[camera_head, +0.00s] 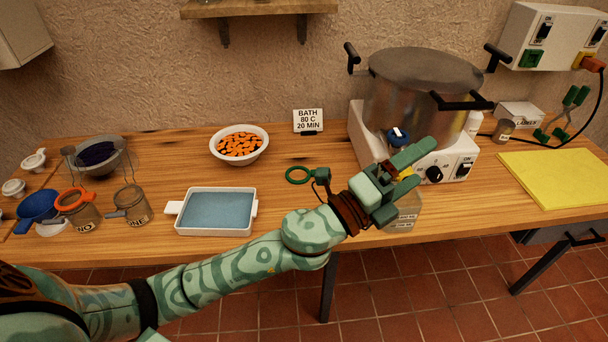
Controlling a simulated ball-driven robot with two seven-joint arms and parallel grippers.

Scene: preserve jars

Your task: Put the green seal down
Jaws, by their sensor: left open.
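The green seal (298,175) is a thin ring that appears to lie on the wooden table, left of my left wrist. A small dark piece with thin wire (322,177) is at its right edge; I cannot tell whether they touch. My left gripper (419,168) is open, with its green fingers pointing right in front of the hotplate, apart from the seal. A labelled glass jar (402,216) stands just below the gripper, partly hidden by it. Something small and yellow shows between the fingers. My right gripper is out of view.
A steel pot (420,90) stands on the white hotplate (463,165) behind the gripper. A blue-filled white tray (217,211), a bowl of orange slices (239,146) and a bath sign (308,121) are left. Table around the seal is mostly clear.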

